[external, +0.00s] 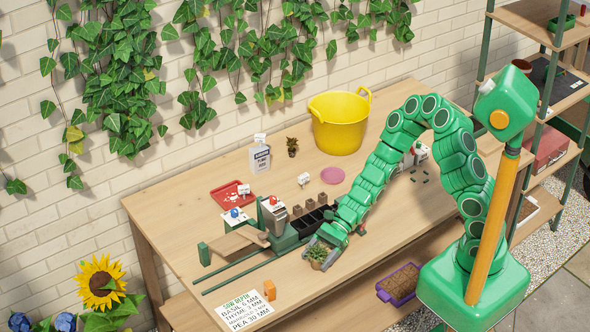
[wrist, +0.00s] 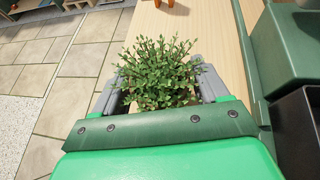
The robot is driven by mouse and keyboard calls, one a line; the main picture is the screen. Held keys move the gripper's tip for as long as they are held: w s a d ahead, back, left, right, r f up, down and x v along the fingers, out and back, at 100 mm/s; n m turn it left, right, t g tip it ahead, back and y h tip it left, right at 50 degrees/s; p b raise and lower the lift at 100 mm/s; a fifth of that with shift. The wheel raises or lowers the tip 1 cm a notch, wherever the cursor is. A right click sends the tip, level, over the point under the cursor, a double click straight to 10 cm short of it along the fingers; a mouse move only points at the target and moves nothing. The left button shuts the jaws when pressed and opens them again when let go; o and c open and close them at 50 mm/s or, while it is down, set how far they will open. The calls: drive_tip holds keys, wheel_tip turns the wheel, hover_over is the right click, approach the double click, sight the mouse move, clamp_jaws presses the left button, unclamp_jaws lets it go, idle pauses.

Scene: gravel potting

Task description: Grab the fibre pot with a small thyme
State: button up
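The small thyme (external: 317,253) is a bushy green plant in a brown fibre pot (external: 317,265) near the front edge of the wooden table. My gripper (external: 322,252) is down at the pot, reaching in from the right. In the wrist view the thyme (wrist: 160,72) stands upright between my two grey fingers (wrist: 162,88), one on each side. The fingers are well apart. The foliage hides most of the pot, so I cannot tell whether the fingers touch it.
A green device with rails (external: 278,230) and a black tray with small brown pots (external: 310,218) stand just behind. A sowing-depth sheet (external: 244,311) and an orange object (external: 269,290) lie front left. A yellow tub (external: 340,125) stands at the back.

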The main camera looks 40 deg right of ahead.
drive_tip(key=c, duration=0.7)
drive_tip(key=shift+r, duration=0.15)
